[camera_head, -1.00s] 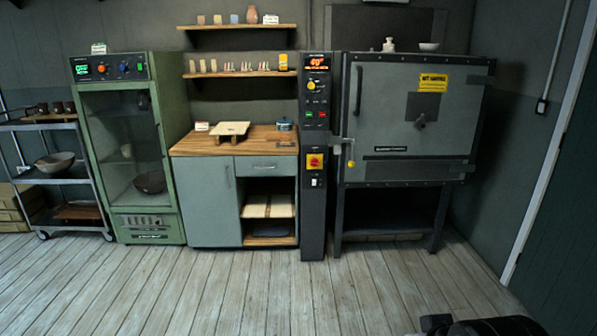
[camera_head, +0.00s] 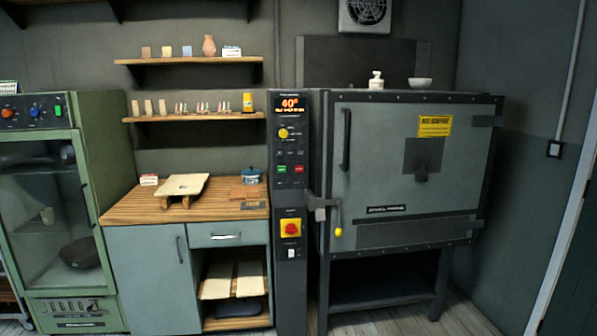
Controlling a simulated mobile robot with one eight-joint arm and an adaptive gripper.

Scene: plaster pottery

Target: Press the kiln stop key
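The kiln (camera_head: 385,195) is a large grey box on a dark stand, right of centre, with its door shut. Its tall black control column (camera_head: 291,262) stands at its left side. On the column are an orange display reading about 40° (camera_head: 290,103), a yellow knob (camera_head: 283,133), a green key (camera_head: 282,170) and a red key (camera_head: 299,169) side by side. The key labels are too small to read. Lower down is a red knob on a yellow plate (camera_head: 291,230). My gripper is not in view.
A green drying cabinet (camera_head: 100,165) is at far left. Shelves (camera_head: 190,60) hang above. Some free floor (camera_head: 400,322) shows in front of the kiln.

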